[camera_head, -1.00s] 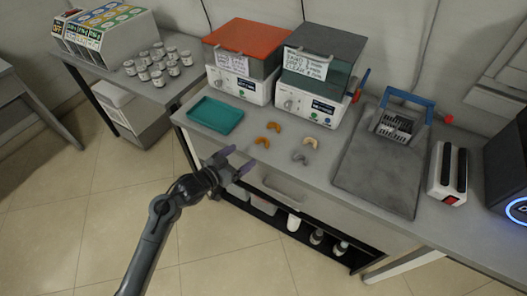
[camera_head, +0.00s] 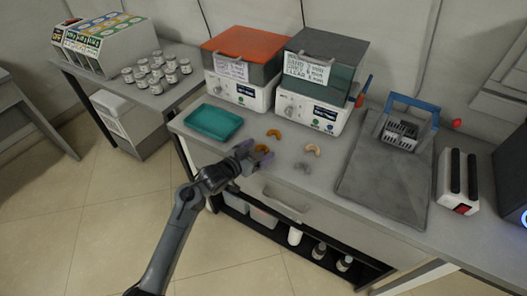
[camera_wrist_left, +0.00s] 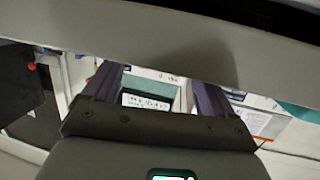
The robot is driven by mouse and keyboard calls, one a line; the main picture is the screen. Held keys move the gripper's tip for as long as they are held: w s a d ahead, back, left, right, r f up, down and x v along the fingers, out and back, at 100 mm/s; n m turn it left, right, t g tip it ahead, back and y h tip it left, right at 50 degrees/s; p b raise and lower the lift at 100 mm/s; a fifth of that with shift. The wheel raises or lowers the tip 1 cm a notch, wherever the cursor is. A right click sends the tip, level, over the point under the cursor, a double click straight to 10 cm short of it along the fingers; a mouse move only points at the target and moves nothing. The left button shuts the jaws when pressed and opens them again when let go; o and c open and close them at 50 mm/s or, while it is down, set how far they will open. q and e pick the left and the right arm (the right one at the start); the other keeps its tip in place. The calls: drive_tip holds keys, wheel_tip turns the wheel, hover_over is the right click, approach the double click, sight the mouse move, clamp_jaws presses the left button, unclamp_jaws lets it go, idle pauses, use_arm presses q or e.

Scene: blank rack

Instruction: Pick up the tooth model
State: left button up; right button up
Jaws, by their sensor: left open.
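Several small arch-shaped tooth models lie on the grey worktop in the head view. One orange model (camera_head: 274,133) lies at the back, and a second orange model (camera_head: 262,148) is beside my left fingertips and partly hidden by them. A beige model (camera_head: 312,149) and a grey model (camera_head: 302,167) lie further right. My left gripper (camera_head: 256,153) is open and empty at the worktop's front edge. Its two fingers also show in the left wrist view (camera_wrist_left: 157,92), with no model visible between them. My right gripper is not in view.
A teal tray (camera_head: 214,122) lies left of the models. A grey mat (camera_head: 385,180) carries a blue-handled device (camera_head: 403,130) to the right. Several jars (camera_head: 157,72) stand on the left table.

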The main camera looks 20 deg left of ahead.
use_arm(q)
drive_tip(key=shift+x, duration=0.8)
drive_tip(key=shift+s, duration=0.1)
drive_tip(key=c, duration=1.1)
drive_tip(key=shift+o, duration=0.2)
